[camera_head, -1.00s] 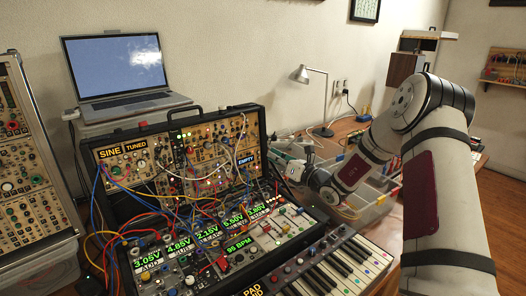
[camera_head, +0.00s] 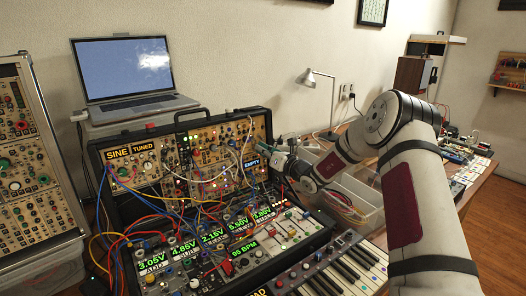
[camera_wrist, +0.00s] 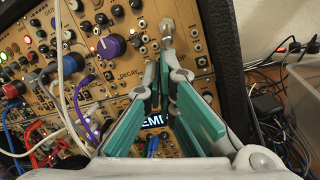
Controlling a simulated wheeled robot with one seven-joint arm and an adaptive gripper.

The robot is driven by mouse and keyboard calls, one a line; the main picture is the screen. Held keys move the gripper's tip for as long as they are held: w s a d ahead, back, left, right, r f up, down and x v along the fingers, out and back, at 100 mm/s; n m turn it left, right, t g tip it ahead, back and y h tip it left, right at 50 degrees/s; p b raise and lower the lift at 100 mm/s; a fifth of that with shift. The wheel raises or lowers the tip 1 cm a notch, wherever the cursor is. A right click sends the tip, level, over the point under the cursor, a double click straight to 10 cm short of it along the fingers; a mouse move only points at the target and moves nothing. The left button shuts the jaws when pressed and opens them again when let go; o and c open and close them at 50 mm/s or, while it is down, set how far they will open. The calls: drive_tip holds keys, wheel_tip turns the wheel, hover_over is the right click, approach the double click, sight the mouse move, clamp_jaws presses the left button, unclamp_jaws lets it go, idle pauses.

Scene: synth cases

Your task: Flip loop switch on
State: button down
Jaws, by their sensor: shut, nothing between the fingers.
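My gripper (camera_head: 280,143) is at the right end of the upright synth case (camera_head: 262,122), in front of its upper panel. In the wrist view, my gripper (camera_wrist: 165,62) is shut and empty, its teal-padded fingers meeting over the tan module panel (camera_wrist: 200,76). A pale metal tip shows at the fingertips; I cannot tell whether it touches the panel. Small switches and jacks (camera_wrist: 135,30) lie left of the tips, with a large purple knob (camera_wrist: 110,46). I cannot read a loop label or tell which switch it is. The fingers partly hide the EMPTY display (camera_wrist: 154,121).
Patch cables (camera_head: 170,205) hang across the left and middle panels. A purple cable (camera_wrist: 82,105) and a white cable (camera_wrist: 64,90) run left of my fingers. The case's dark side edge (camera_wrist: 232,70) is close on the right. A keyboard (camera_head: 345,265) and clear bins (camera_head: 355,195) stand below.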

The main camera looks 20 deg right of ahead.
drive_tip(key=shift+s+d+r+g+h+p, duration=0.1)
drive_tip(key=shift+s+r+g+h+p, duration=0.2)
drive_tip(key=shift+g+p, duration=0.4)
drive_tip(key=shift+s+r+g+h+p, duration=0.1)
drive_tip(key=shift+r+g+h+p, duration=0.25)
drive_tip(key=shift+g+p, duration=0.3)
drive_tip(key=shift+s+d+r+m+g+h+p, duration=0.15)
drive_tip(key=shift+r+g+h+p, duration=0.15)
drive_tip(key=shift+g+p, duration=0.35)
drive_tip(key=shift+s+a+r+m+g+h+p, duration=0.15)
drive_tip(key=shift+r+g+p, duration=0.25)
drive_tip(key=shift+g, duration=0.4)
drive_tip(key=shift+d, duration=0.1)
drive_tip(key=shift+r, duration=0.4)
